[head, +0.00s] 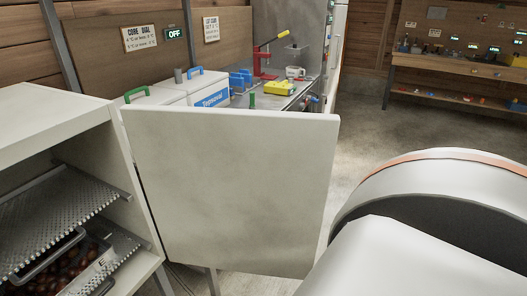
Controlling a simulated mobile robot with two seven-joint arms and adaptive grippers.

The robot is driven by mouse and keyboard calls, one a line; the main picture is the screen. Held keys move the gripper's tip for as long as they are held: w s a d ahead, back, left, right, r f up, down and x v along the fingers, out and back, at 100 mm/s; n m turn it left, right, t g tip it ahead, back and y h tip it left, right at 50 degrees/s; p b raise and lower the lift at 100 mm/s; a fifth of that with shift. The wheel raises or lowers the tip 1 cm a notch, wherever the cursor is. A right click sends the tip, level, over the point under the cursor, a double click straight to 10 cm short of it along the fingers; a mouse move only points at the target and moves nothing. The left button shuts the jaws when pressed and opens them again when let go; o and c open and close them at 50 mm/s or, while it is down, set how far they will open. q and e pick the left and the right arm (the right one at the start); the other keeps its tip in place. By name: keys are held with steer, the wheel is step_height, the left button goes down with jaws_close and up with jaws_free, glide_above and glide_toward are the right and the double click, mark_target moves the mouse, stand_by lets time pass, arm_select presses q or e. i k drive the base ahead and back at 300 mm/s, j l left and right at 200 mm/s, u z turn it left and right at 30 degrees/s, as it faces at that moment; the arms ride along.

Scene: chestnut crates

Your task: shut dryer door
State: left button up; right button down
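The dryer (62,116) is a pale cabinet at the left of the head view, and its front is open. Its door (235,185) stands wide open, a flat off-white panel that reaches out to the right from the cabinet's right edge. Inside the dryer is a perforated metal shelf (62,205), with a tray of chestnuts (75,268) below it. A large white link of my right arm with an orange band fills the lower right. Neither gripper is in view.
A workbench (455,62) stands far right. Bare floor (375,145) lies between.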

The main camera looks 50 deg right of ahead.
mark_target(243, 191)
steer(key=k+l, duration=0.1)
steer(key=l, duration=0.2)
steer(key=k+l+z, duration=0.1)
steer(key=l, duration=0.2)
steer(key=k+l, duration=0.15)
steer(key=l, duration=0.15)
steer(key=l+u, duration=0.1)
steer(key=l, duration=0.35)
steer(key=k+l, duration=0.1)
steer(key=l, duration=0.35)
steer(key=l+u, duration=0.35)
steer(key=l, duration=0.25)
steer(key=l+u, duration=0.35)
steer(key=l, duration=0.3)
steer(key=l+u, duration=0.3)
steer(key=l, duration=0.35)
